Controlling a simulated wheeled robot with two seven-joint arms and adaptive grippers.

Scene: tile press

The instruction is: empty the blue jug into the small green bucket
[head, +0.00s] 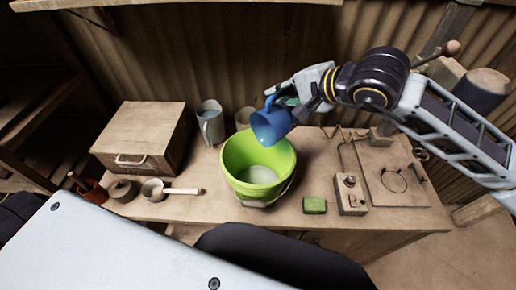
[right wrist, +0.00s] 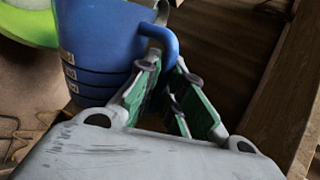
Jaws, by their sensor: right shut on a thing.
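The blue jug (head: 270,126) is held in the air over the back right rim of the small green bucket (head: 233,176), tilted with its mouth toward the lower left. My right gripper (head: 290,96) is shut on the jug's handle. In the right wrist view the fingers (right wrist: 165,92) close around the blue handle beside the jug body (right wrist: 100,45). The bucket stands upright on the bench with pale contents in the bottom, and its rim also shows in the right wrist view (right wrist: 28,22). No stream is visible, and the jug's inside cannot be clearly seen. My left gripper is not in view.
A wooden box (head: 140,135), a grey pitcher (head: 210,124) and a small pan (head: 155,190) stand left of the bucket on the bench. A green block (head: 314,205) and a control box (head: 349,195) stand right of it. A corrugated wall closes the back.

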